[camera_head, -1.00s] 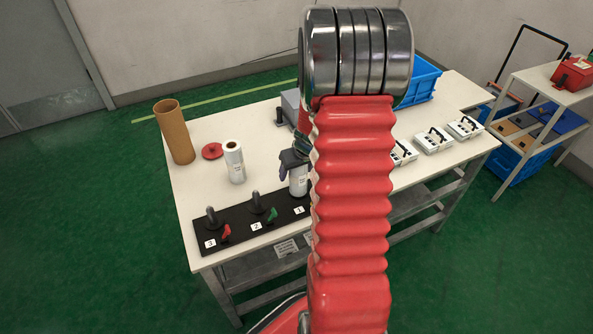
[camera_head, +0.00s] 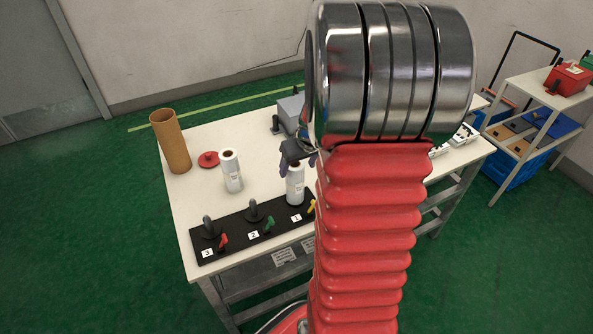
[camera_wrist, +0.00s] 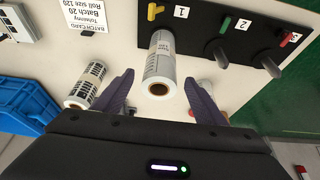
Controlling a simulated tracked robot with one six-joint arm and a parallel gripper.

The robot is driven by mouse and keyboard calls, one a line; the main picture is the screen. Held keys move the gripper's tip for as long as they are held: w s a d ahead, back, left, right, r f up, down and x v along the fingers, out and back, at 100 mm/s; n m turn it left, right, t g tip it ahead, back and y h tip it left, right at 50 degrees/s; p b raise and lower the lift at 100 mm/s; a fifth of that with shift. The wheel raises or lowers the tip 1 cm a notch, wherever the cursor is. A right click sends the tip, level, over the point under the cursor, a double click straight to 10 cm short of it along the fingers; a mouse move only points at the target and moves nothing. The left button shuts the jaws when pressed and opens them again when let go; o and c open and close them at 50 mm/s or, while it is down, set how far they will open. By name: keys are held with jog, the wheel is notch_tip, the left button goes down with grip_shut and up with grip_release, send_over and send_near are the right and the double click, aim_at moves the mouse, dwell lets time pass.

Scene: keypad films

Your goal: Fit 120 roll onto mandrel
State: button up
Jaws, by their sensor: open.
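A white roll (camera_head: 295,188) stands upright at place 1 of the black board (camera_head: 232,238), its mandrel hidden inside it. In the wrist view this roll (camera_wrist: 161,62) lies between my fingers, its core end facing the camera. My gripper (camera_wrist: 159,78) is open, with a gap beside the roll on each side. In the head view it hovers at the roll's top. Bare mandrels stand at place 2 (camera_head: 254,212) and place 3 (camera_head: 208,228). A card (camera_wrist: 92,14) reads "Batch 20, Roll size 120".
Another white roll (camera_head: 231,172) stands behind the board, near a red disc (camera_head: 208,159) and a brown tube (camera_head: 171,142). A roll with a dark label (camera_wrist: 86,85) and a blue crate (camera_wrist: 28,104) show in the wrist view.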

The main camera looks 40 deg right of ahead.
jog(key=v, duration=0.4)
jog(key=shift+f, duration=0.1)
dwell(1.0)
jog(key=shift+s+a+f+m, duration=0.15)
jog(key=shift+s+a+m, duration=0.15)
jog(key=shift+m, duration=0.2)
jog(key=s+a+r+n, duration=0.1)
jog(key=s+a+r, duration=0.3)
jog(key=a, duration=0.5)
jog(key=s+a+r+n+t, duration=0.1)
jog(key=s+a+r, duration=0.3)
jog(key=a, duration=0.6)
jog(key=s+a+r+n+y, duration=0.1)
jog(key=s+a+r, duration=0.3)
jog(key=a, duration=0.6)
jog(key=shift+r+n, duration=0.6)
jog(key=shift+r, duration=0.35)
